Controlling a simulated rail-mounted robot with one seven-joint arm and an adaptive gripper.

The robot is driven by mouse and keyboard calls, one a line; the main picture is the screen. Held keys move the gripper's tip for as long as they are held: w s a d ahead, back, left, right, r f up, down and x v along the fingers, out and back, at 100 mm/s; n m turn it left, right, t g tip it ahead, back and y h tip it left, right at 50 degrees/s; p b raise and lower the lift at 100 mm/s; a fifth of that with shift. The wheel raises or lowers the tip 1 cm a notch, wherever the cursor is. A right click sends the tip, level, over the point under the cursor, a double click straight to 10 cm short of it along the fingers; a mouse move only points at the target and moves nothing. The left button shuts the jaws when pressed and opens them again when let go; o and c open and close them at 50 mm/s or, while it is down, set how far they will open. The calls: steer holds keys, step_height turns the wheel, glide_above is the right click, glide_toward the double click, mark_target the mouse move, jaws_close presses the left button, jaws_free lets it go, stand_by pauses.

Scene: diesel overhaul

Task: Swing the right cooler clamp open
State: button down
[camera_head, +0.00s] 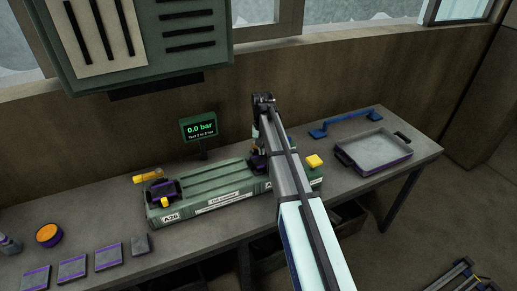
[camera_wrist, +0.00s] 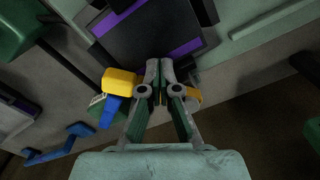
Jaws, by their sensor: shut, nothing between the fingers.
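In the wrist view a black-and-purple block (camera_wrist: 150,38) sits just ahead of the fingertips. My gripper (camera_wrist: 158,66) is shut and empty, close to the block; contact cannot be told. Its fingertips are hidden in the head view.
The left clamp (camera_head: 162,189) has black, purple and yellow parts. A display (camera_head: 199,128) reading 0.0 bar stands behind the cooler. A grey tray (camera_head: 374,151) and blue handle (camera_head: 345,122) lie at the right. Several grey plates (camera_head: 72,267) lie at the front left.

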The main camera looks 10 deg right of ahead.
steer(key=shift+w+d, duration=0.1)
steer(key=shift+d, duration=0.05)
steer(key=shift+w+d, duration=0.3)
steer(key=shift+d, duration=0.25)
steer(key=shift+w, duration=0.1)
steer(key=shift+w+d, duration=0.5)
steer(key=shift+w+p, duration=0.1)
steer(key=shift+p, duration=0.2)
